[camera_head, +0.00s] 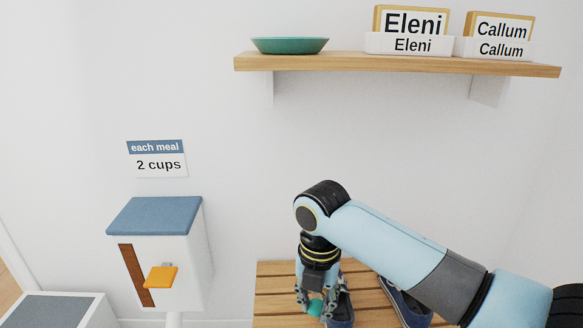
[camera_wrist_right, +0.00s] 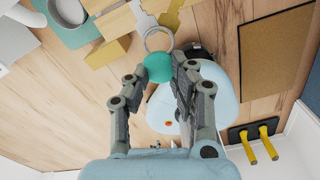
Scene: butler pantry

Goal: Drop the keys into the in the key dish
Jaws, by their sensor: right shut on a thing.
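The keys hang on a metal ring (camera_wrist_right: 158,37) with a teal ball fob (camera_wrist_right: 158,68) in the right wrist view. My right gripper (camera_wrist_right: 168,76) is shut on the teal fob. In the head view this gripper (camera_head: 318,308) points down over the slatted bench, and the teal fob (camera_head: 315,307) shows between its fingers. A shallow green dish (camera_head: 290,45), which looks like the key dish, sits on the wall shelf, well above and to the left of the gripper. My left gripper is out of view.
The wooden shelf (camera_head: 400,64) also holds name-labelled boxes (camera_head: 410,43) at the right. Blue shoes (camera_head: 404,303) stand on the slatted bench (camera_head: 275,291). A white bin with a blue lid (camera_head: 158,216) is at the left. The wall below the shelf is clear.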

